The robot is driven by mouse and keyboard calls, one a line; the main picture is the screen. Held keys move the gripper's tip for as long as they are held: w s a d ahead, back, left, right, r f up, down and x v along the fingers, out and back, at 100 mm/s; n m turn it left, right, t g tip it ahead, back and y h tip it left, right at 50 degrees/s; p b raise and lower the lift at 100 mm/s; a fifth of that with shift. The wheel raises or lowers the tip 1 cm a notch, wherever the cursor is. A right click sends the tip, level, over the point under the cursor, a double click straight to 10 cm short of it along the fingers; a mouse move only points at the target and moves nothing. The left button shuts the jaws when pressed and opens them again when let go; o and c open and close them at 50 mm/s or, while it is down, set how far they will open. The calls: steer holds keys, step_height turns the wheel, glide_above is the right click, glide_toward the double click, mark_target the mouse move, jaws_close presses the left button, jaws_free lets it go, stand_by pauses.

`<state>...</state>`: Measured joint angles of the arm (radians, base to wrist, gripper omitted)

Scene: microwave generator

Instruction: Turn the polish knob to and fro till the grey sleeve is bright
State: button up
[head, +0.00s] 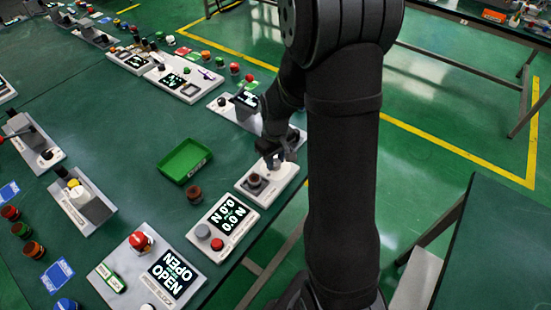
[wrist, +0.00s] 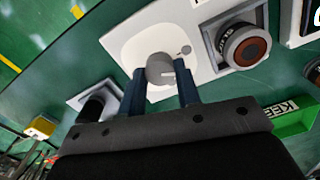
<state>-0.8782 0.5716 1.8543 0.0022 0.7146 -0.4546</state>
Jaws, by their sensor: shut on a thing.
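The polish knob (wrist: 160,67) is a round grey knob with a white mark, on a white panel (wrist: 120,48). In the wrist view my gripper (wrist: 161,82) has its two dark blue fingers on either side of the knob, shut on it. Beside it on the same panel, a grey sleeve (wrist: 227,38) sits in a square holder around a brown-red disc. In the head view my gripper (head: 274,160) is over the far end of the white panel (head: 283,183), largely hiding the knob. The sleeve with its dark brown top (head: 255,181) shows at the near end.
A green tray (head: 167,171) and a brown round piece (head: 194,194) stand left of the panel. A panel with a number display (head: 229,215) is nearer, and an OPEN panel (head: 118,262) nearer still. The table edge is close on the right.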

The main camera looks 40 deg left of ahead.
mark_target(276, 162)
steer(key=shift+m, duration=0.4)
steer(key=m, duration=0.5)
steer(key=shift+m, duration=0.3)
steer(key=m, duration=0.6)
steer(key=shift+m, duration=0.3)
steer(key=o, duration=1)
steer(key=shift+c, duration=0.2)
steer(key=shift+r, duration=0.1)
step_height(276, 162, up, 17)
